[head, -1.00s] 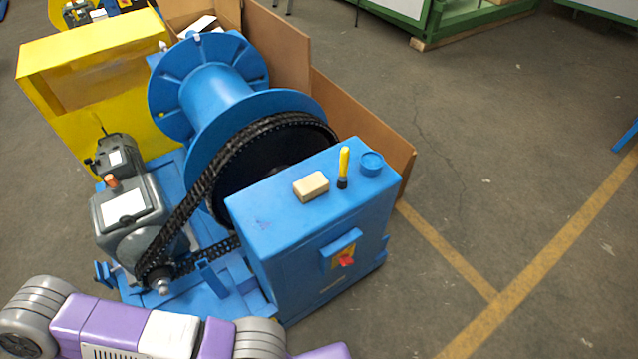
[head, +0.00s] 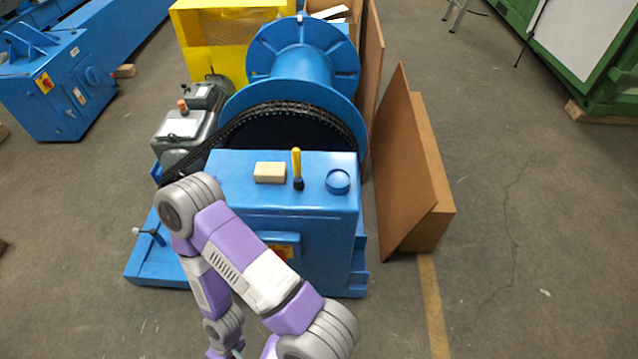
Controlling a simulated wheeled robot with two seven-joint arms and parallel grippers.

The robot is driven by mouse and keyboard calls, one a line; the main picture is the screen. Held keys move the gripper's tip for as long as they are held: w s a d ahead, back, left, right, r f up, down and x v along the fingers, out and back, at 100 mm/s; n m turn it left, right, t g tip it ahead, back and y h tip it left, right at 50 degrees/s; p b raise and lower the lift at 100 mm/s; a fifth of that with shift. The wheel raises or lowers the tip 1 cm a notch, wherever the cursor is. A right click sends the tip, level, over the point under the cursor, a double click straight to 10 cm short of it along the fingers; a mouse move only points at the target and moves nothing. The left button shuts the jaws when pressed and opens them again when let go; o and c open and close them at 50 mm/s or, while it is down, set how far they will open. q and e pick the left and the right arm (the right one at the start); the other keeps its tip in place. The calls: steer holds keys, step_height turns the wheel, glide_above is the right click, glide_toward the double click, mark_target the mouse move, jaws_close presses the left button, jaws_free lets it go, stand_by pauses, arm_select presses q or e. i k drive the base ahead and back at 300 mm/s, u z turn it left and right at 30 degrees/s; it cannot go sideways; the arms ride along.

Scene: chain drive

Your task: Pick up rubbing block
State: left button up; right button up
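The rubbing block (head: 270,172) is a small tan block. It lies flat on top of the blue cabinet (head: 228,184), left of a yellow-handled tool that stands upright. One of my arms, purple and grey, stands in front of the cabinet and covers part of its front face. No gripper fingers show clearly in the head view. Nothing touches the block.
The yellow-handled tool (head: 297,168) and a round blue cup (head: 338,181) stand right of the block. The black chain (head: 290,108) and blue drum (head: 303,68) rise behind. Brown panels (head: 405,165) lean at the right. Floor further right is clear.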

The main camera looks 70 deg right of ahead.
mark_target(265, 173)
steer(key=k, duration=0.15)
steer(key=z, duration=1.15)
